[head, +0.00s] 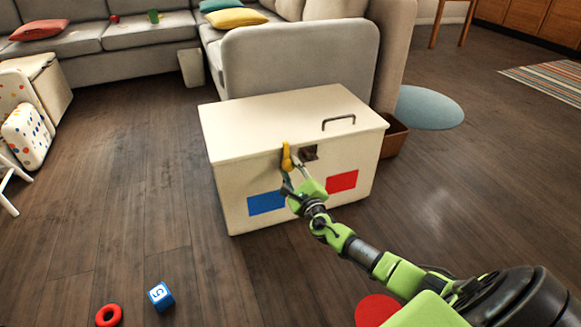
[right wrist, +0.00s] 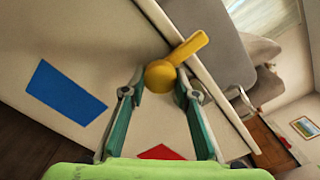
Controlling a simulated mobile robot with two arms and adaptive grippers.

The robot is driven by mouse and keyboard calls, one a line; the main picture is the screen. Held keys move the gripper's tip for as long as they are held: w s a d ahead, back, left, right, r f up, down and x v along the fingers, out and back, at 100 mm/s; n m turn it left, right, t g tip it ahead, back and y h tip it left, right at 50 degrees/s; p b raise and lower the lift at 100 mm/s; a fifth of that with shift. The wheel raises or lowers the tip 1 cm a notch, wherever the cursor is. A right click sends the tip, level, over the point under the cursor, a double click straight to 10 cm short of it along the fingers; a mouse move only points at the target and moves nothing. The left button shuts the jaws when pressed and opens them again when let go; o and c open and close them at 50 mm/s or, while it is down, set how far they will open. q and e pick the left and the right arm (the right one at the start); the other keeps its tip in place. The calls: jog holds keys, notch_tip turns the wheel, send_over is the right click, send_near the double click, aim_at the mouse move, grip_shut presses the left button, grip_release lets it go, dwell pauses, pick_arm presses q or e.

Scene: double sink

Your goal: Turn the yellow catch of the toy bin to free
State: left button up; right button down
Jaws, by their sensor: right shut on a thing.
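The toy bin (head: 225,190) is a cream chest with its lid (head: 270,115) down, standing in front of the sofa. Its yellow catch (head: 287,157) is on the front near the lid's edge and points upward in the head view. In the right wrist view the catch (right wrist: 190,47) shows a round hub and a lever reaching across the lid's edge. My right gripper (head: 293,174) is at the bin's front, its two fingers (right wrist: 158,82) closed on either side of the hub. My left gripper is out of view.
A dark bracket (head: 309,153) sits beside the catch, and a dark handle (head: 339,123) on the lid. Blue (head: 266,203) and red (head: 342,181) patches mark the front. A blue letter block (head: 160,296) and red ring (head: 109,315) lie on the otherwise open floor at left.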

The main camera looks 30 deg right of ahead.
jog(key=shift+f, duration=0.1)
dwell(0.4)
jog(key=c, duration=1.6)
grip_release()
jog(key=v, duration=1.2)
jog(key=shift+s, duration=0.1)
